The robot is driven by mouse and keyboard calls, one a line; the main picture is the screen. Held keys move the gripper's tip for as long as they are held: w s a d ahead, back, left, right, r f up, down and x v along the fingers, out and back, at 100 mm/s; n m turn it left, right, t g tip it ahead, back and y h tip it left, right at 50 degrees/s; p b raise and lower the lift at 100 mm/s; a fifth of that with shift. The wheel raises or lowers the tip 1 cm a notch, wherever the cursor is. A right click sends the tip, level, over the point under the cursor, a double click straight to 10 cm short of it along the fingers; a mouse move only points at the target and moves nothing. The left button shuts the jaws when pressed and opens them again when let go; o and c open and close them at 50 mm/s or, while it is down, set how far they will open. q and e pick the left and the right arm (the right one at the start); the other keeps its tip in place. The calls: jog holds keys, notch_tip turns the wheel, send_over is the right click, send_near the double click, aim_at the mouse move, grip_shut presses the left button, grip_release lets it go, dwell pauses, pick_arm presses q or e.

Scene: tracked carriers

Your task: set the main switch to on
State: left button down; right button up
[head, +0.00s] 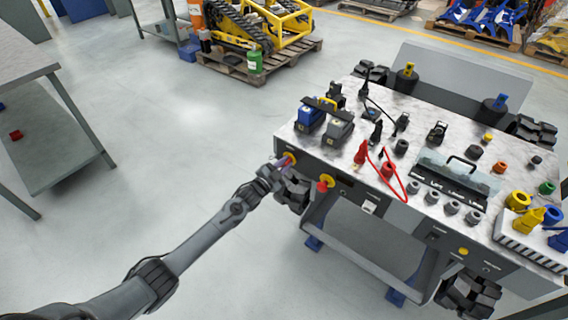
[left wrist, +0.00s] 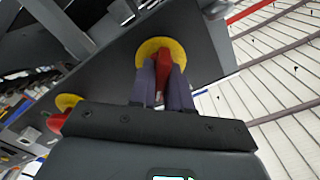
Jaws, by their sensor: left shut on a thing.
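A red switch handle on a round yellow plate (head: 290,155) is on the front face of the carrier, near its left corner; I take it to be the main switch. My left gripper (head: 279,165) reaches it from the front. In the left wrist view, the two fingers stand on either side of the red handle (left wrist: 164,68) and are shut on it, with the yellow plate (left wrist: 152,46) behind. The fingers partly hide the handle, and no on or off marking is readable. My right gripper is not in view.
A second red knob with yellow (head: 326,182) sits just right of it on the same face. The carrier's top (head: 345,165) holds battery-like blocks (head: 338,126), connectors and a red cable (head: 391,178). A grey table (head: 28,62) stands left, with open floor between.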

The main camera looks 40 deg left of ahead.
pick_arm(q)
jog(key=m, duration=0.6)
jog(key=shift+f, duration=0.1)
jog(key=shift+m+p, duration=0.3)
jog(key=shift+m, duration=1.5)
jog(key=c, duration=1.2)
grip_release()
jog(key=shift+o, duration=0.2)
